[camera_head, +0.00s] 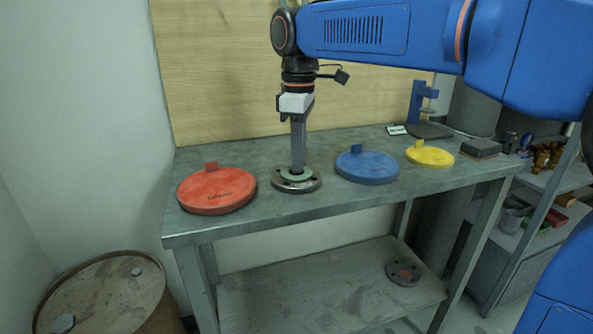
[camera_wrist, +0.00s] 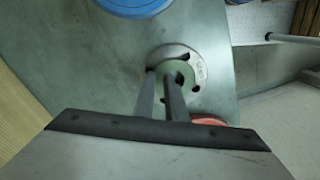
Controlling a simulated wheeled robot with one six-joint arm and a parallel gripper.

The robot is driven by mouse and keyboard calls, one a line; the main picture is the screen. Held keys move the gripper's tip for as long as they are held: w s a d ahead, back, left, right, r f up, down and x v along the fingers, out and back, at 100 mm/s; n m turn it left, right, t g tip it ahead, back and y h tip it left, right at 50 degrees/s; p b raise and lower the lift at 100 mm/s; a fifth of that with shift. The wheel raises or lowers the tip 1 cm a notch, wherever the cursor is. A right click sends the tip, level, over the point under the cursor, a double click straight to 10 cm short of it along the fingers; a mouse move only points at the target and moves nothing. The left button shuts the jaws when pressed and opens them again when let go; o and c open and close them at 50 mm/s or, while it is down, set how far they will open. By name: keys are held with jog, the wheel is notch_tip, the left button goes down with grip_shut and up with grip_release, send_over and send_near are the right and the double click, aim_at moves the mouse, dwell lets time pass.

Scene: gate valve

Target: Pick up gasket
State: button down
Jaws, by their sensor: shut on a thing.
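The gasket (camera_head: 296,175) is a thin pale green ring on top of a grey metal flange (camera_head: 313,184) with bolt holes, on the workbench. In the wrist view the green gasket (camera_wrist: 176,70) lies inside the rim of the flange (camera_wrist: 193,56). My gripper (camera_head: 298,170) points straight down with its fingertips at the gasket. In the wrist view my gripper (camera_wrist: 163,78) has its two fingers at the near side of the ring, shut on it. The fingers hide part of the gasket. I cannot tell whether it is clear of the flange.
A red disc (camera_head: 216,190) lies left of the flange on the workbench (camera_head: 270,211). A blue disc (camera_head: 367,168) and a yellow disc (camera_head: 429,156) lie to the right. A dark block (camera_head: 480,148) is near the right edge. Another flange (camera_head: 403,273) is on the lower shelf.

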notch_tip(320, 180, up, 10)
dwell(0.6)
dwell(0.5)
